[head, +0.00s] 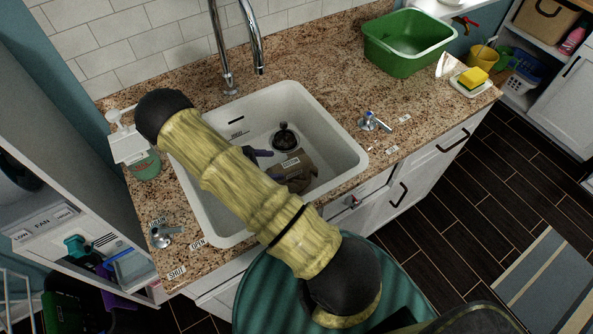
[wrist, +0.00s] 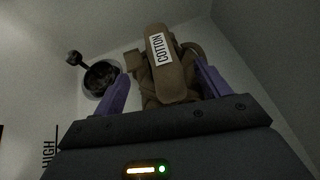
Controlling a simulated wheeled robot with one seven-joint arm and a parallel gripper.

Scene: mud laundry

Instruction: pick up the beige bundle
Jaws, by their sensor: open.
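The beige bundle (head: 301,180) lies in the white sink basin (head: 335,160), partly hidden behind my arm in the head view. In the wrist view the bundle (wrist: 172,75) is a brown-beige folded piece with a white label reading COTTON. My gripper (wrist: 162,82) has purple fingers, which are apart, one on each side of the bundle. I cannot tell whether either finger touches it. In the head view only part of the gripper shows beside the bundle.
The sink drain with a black plug (head: 285,137) is beyond the bundle. Sink walls surround the gripper. A faucet (head: 240,50) rises at the back. A soap dispenser (head: 129,143) stands left. A green tub (head: 408,42) and a yellow sponge (head: 472,77) sit on the right counter.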

